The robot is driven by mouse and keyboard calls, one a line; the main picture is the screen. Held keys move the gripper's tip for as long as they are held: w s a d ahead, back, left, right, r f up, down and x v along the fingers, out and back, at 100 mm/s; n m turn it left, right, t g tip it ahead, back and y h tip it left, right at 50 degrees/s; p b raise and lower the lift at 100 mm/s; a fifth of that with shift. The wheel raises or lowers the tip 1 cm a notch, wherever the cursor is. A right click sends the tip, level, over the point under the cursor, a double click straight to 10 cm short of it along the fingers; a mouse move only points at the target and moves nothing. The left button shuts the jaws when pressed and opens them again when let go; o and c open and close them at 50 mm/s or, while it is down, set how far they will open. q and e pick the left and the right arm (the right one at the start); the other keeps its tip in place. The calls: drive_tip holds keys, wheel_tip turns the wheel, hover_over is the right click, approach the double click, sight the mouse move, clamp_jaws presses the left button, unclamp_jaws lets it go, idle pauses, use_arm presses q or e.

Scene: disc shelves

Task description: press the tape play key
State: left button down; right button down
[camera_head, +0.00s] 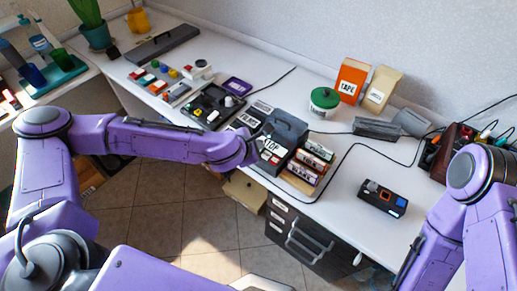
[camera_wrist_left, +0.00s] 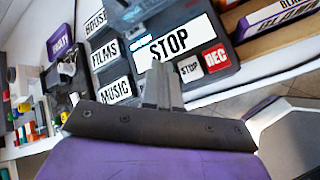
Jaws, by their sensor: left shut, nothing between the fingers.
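The tape machine (camera_head: 284,128) is a dark grey box near the front edge of the white desk. In the left wrist view it fills the upper middle, with a large white STOP panel (camera_wrist_left: 176,40), a white STOP key (camera_wrist_left: 189,69) and a red REC key (camera_wrist_left: 216,58). I can read no key marked play; my gripper covers part of the key row. My left gripper (camera_head: 260,144) is shut and empty at the machine's left front. In the left wrist view its fingertips (camera_wrist_left: 160,80) are just below the STOP panel, left of the STOP key; contact is unclear. My right gripper is not in view.
Upright tape cases (camera_head: 308,162) stand right of the machine. FILMS and MUSIC labels (camera_wrist_left: 104,56) lie on its left. A small black device (camera_head: 382,198) sits to the right, and a green-lidded tin (camera_head: 324,100) behind. Dark cables cross the desk.

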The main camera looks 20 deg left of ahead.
use_arm(q)
drive_tip(key=shift+f, duration=0.3)
idle(0.5)
drive_tip(key=shift+r+p, duration=0.65)
drive_tip(key=shift+r, duration=0.2)
wheel_tip(320, 180, up, 5)
drive_tip(key=p, duration=0.4)
drive_tip(key=shift+r+p, duration=0.1)
drive_tip(key=shift+p, duration=0.3)
